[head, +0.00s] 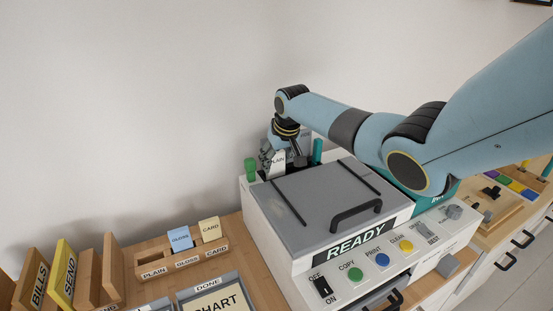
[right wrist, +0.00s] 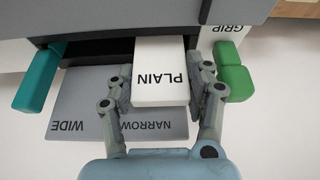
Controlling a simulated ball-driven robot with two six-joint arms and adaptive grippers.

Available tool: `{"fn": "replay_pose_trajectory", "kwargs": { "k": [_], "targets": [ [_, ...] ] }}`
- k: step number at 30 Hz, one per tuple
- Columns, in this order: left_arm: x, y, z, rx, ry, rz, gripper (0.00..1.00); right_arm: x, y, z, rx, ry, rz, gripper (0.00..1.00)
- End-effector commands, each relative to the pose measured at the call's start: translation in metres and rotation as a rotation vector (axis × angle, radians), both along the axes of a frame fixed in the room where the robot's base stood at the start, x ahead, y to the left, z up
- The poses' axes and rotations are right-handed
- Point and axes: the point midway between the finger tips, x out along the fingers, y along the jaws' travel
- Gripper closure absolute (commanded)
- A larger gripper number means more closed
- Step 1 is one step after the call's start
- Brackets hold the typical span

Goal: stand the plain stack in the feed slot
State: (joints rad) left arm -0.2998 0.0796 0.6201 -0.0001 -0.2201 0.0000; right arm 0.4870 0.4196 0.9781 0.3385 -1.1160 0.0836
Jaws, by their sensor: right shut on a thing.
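The plain stack, a white block marked PLAIN (right wrist: 160,78), is between the fingers of my right gripper (right wrist: 166,88), which is shut on it. In the head view the stack (head: 278,159) shows behind the printer's lid, partly hidden by my right gripper (head: 272,154). The feed slot (right wrist: 100,47) is a dark opening at the printer's back, above a grey plate marked WIDE and NARROW (right wrist: 75,105). The stack's far end overlaps the slot's edge in the wrist view; I cannot tell how deep it sits. My left gripper is not in view.
A teal guide (right wrist: 40,78) and a green guide (right wrist: 234,78) flank the slot. The printer (head: 330,195) has a grey lid with a handle and a READY sign. A wooden rack (head: 180,262) holds gloss and card blocks; its PLAIN place is empty. Upright sorters stand at left.

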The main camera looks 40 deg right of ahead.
Motion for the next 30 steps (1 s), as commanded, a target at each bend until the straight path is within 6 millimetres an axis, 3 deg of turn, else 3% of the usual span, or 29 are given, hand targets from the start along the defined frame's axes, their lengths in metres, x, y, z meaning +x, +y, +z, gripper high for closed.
{"fn": "replay_pose_trajectory", "kwargs": {
  "k": [17,18,24,30],
  "targets": [
    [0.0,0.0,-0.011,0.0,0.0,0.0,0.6,0.0,0.0,-0.015,0.0,-0.001,0.0,0.8],
    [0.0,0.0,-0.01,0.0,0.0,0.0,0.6,0.0,0.0,-0.014,0.0,-0.001,0.0,0.44],
    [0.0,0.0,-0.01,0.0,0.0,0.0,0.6,0.0,0.0,-0.014,0.0,-0.001,0.0,0.21],
    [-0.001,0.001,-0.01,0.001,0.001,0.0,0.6,0.0,0.0,-0.014,0.0,0.0,0.0,0.21]
  ]
}}
